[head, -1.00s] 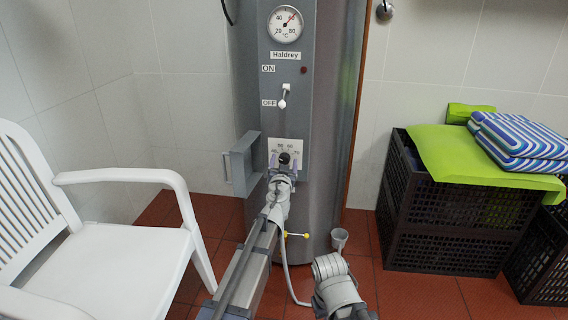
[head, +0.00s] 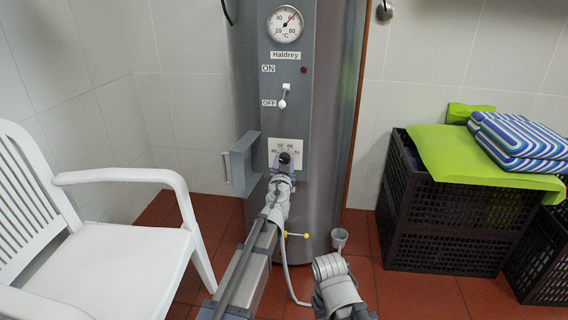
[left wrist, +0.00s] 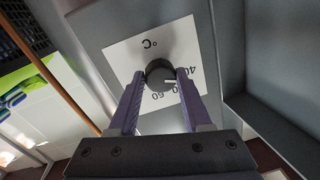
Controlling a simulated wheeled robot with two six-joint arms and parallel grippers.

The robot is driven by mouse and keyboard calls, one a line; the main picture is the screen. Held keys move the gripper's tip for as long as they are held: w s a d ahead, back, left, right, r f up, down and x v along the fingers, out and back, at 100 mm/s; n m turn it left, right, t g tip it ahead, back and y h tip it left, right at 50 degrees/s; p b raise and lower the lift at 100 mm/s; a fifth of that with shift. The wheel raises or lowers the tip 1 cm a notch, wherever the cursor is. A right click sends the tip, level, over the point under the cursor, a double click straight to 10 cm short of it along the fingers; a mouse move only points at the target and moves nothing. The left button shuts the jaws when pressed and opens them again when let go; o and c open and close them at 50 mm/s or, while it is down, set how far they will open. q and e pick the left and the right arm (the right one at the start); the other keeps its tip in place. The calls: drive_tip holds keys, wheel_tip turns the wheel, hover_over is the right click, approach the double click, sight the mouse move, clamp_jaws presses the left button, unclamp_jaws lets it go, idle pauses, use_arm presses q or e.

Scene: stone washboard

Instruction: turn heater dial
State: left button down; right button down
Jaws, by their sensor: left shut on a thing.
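The heater dial (left wrist: 160,73) is a dark round knob with a white pointer mark on a white plate (left wrist: 125,48) printed with °C and numbers. The plate (head: 275,147) also shows in the head view, low on the grey heater (head: 333,150). My left gripper (head: 284,160) comes up from below in front of the dial. In the left wrist view my left gripper (left wrist: 161,78) is shut on the dial, one purple finger on each side. In the head view the gripper hides part of the dial.
A white chair (head: 120,262) stands at the left. Black crates (head: 455,225) with a green cloth and striped cushions stand at the right. A thermometer (head: 285,24) and a switch (head: 283,97) are above the dial.

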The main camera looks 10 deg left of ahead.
use_arm(q)
drive_tip(key=shift+m, duration=0.4)
drive_tip(key=m, duration=0.3)
drive_tip(key=shift+f+m+b, duration=0.1)
drive_tip(key=shift+m+b, duration=0.3)
drive_tip(key=shift+m+t, duration=0.3)
drive_tip(key=shift+m, duration=1.8)
drive_tip(key=shift+b, duration=0.3)
drive_tip(key=shift+c, duration=1.7)
unclamp_jaws()
